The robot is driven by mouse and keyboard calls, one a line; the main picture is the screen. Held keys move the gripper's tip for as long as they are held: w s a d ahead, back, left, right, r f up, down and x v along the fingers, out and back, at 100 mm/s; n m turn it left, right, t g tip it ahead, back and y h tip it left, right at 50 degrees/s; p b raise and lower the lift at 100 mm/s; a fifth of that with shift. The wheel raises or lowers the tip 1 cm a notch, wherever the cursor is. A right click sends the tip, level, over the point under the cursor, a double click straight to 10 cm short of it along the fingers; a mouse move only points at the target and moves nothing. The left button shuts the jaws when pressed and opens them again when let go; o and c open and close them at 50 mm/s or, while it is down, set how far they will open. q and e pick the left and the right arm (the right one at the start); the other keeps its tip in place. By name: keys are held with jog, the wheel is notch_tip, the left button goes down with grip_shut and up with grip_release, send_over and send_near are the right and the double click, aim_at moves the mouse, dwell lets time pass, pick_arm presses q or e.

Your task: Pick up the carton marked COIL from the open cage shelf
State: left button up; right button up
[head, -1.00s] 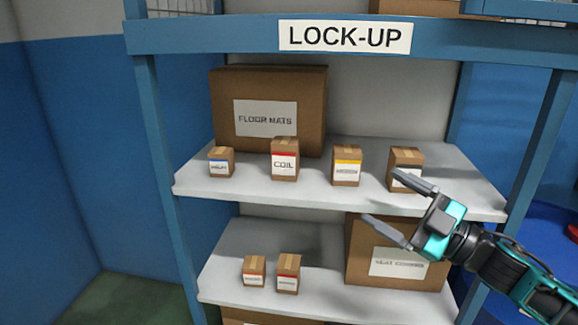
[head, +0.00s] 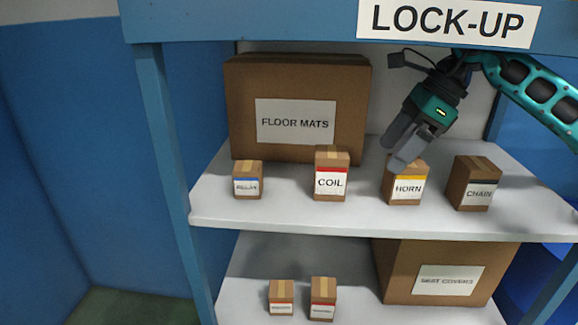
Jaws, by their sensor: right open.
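The carton marked COIL (head: 331,173) stands upright on the upper shelf (head: 290,215), with a red stripe on its white label. My right gripper (head: 400,160) comes in from the upper right and points down over the shelf. It is open and empty, right of the COIL carton and in front of or above the HORN carton (head: 405,187). I cannot tell whether it touches the HORN carton. My left gripper is out of view.
A big FLOOR MATS box (head: 296,90) stands behind the COIL carton. A small blue-striped carton (head: 248,180) is to its left, a CHAIN carton (head: 473,183) at the right. The blue LOCK-UP beam (head: 250,25) crosses above. A SEAT COVERS box (head: 440,270) is below.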

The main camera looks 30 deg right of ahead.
aim_at(342, 152)
jog(key=shift+s+d+f+n+g+h, duration=0.2)
jog(key=shift+s+d, duration=0.15)
jog(key=shift+d, duration=0.2)
jog(key=shift+s+d+f+n+g+h, duration=0.1)
jog(key=shift+s+d+n+g, duration=0.1)
jog(key=shift+s+d, duration=0.25)
jog(key=w+a, duration=0.2)
jog(key=a, duration=0.1)
jog(key=w+a, duration=0.2)
jog(key=a, duration=0.1)
jog(key=w+a, duration=0.2)
jog(key=a, duration=0.2)
jog(key=b+x, duration=0.2)
jog(key=x, duration=0.3)
jog(key=shift+w, duration=0.1)
jog(key=c, duration=1.3)
